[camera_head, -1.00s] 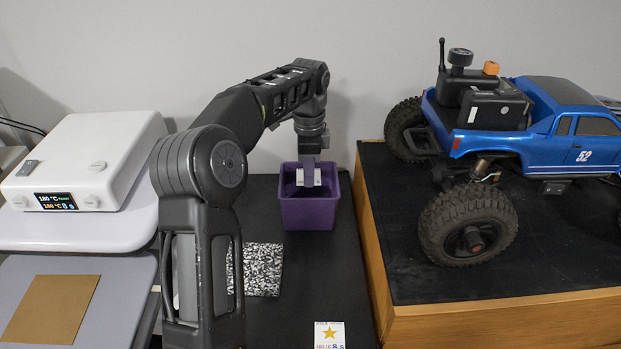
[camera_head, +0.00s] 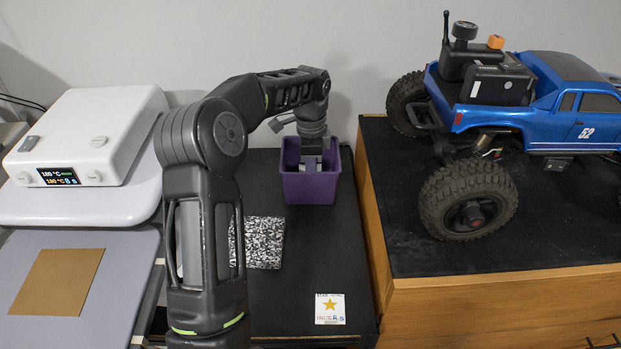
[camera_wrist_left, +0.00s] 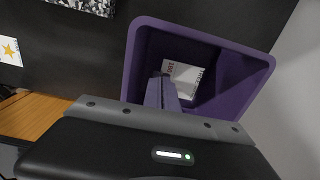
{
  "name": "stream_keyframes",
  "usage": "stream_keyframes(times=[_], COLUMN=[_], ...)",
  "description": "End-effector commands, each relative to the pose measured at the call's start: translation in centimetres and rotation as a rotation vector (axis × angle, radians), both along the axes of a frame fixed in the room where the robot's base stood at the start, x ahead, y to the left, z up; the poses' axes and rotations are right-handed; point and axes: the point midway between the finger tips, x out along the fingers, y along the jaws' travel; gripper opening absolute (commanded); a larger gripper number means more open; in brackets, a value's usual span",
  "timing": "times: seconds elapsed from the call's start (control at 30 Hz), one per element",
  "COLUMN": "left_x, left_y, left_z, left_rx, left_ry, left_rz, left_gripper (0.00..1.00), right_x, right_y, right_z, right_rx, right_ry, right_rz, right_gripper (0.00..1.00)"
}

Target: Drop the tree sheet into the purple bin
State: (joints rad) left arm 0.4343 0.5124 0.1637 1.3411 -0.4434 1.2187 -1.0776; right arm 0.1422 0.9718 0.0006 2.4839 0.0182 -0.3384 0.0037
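The purple bin (camera_head: 311,187) stands open at the far end of the dark table. My left gripper (camera_head: 309,164) reaches down into its mouth. In the left wrist view, the gripper's fingers (camera_wrist_left: 163,92) are close together at the edge of a white card with printed lettering, the tree sheet (camera_wrist_left: 187,78). The fingers appear shut on it, and it is inside the bin's rim (camera_wrist_left: 130,65). In the head view only small white parts of the sheet show beside the fingers. My right gripper is not in view.
A star card (camera_head: 330,309) and a black-and-white speckled sheet (camera_head: 264,243) lie on the dark table. The blue crawler (camera_head: 570,125) stands on a raised wooden platform (camera_head: 480,310) at right. A white heating device (camera_head: 85,140) and a brown sheet (camera_head: 57,282) are at left.

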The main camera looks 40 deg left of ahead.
Motion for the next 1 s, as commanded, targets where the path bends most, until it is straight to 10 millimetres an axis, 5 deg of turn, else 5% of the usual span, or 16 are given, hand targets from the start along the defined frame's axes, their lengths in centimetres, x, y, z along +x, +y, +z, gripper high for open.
stream_keyframes(times=[0.2, 1.0], left_x=[-0.1, 0.0], left_y=[0.0, 0.0], left_z=[-2.6, -4.0], left_rx=[-0.001, -0.001], left_ry=[0.003, 0.001], left_rz=[0.001, 0.000], left_gripper=[0.00, 0.00], right_x=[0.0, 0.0], right_y=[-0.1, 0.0], right_z=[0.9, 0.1], right_rx=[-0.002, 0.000], right_ry=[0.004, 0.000], right_rz=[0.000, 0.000], right_gripper=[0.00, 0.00])
